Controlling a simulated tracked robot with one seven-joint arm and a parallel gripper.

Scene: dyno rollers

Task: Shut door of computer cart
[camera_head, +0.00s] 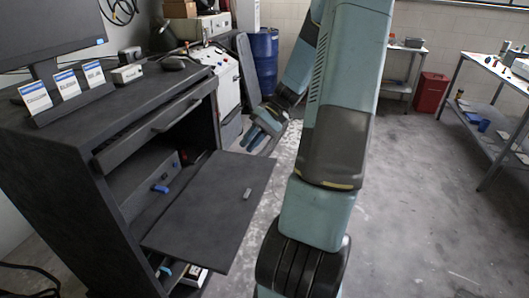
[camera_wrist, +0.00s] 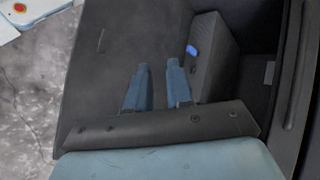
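The dark grey computer cart (camera_head: 60,190) stands at the left. Its door (camera_head: 205,215) is open, folded out from the cart front as a roughly flat panel, with a small handle (camera_head: 247,193) near its outer edge. The door (camera_wrist: 90,75) also shows in the wrist view, with the handle (camera_wrist: 101,40) left of my fingers. My gripper (camera_head: 250,142) is above the door's far end in the head view, pointing toward the cart. In the wrist view its two blue fingers (camera_wrist: 158,66) are apart with nothing between them. I cannot tell whether they touch the door.
Inside the cart are a grey box (camera_wrist: 215,55) and a small blue item (camera_head: 161,188). A monitor (camera_head: 50,35) stands on top.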

